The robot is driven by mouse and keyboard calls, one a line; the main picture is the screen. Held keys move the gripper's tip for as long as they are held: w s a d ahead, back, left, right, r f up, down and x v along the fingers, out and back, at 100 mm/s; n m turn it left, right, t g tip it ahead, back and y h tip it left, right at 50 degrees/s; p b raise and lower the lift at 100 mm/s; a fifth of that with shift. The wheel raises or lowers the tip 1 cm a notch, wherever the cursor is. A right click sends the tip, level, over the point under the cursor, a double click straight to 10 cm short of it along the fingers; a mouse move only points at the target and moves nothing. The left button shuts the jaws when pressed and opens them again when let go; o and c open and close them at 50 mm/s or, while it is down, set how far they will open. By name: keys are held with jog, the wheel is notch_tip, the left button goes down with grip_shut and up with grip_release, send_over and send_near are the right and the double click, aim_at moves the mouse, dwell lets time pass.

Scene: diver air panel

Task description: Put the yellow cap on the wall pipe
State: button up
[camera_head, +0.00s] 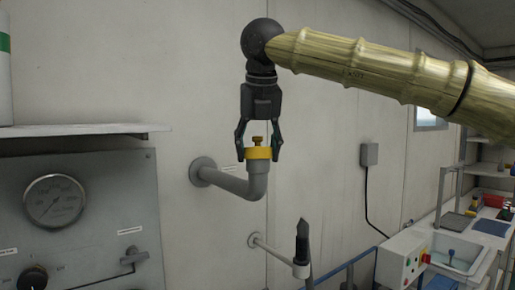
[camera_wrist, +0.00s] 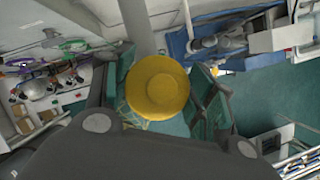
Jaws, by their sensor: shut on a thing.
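The yellow cap (camera_head: 258,154) has a small brass-coloured knob on top. It sits at the upturned mouth of the grey wall pipe (camera_head: 258,182), in line with it and with no visible gap; how far it is seated is unclear. My gripper (camera_head: 258,149) points straight down from above, shut on the cap with one finger at each side. In the wrist view, the cap (camera_wrist: 154,87) is a round yellow disc between my fingers (camera_wrist: 160,110), and it hides the pipe mouth. The grey pipe (camera_wrist: 137,25) runs up behind it.
A gauge panel (camera_head: 90,215) and a shelf (camera_head: 85,130) are at left. A thinner pipe holding a dark pointed tool (camera_head: 302,243) is below right. A grey wall box (camera_head: 369,154) and a sink bench (camera_head: 456,254) are farther right.

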jog(key=shift+f, duration=0.4)
jog(key=o, duration=1.4)
jog(key=shift+r, duration=0.1)
jog(key=shift+r, duration=0.1)
jog(key=v, duration=1.2)
jog(key=shift+a, duration=0.1)
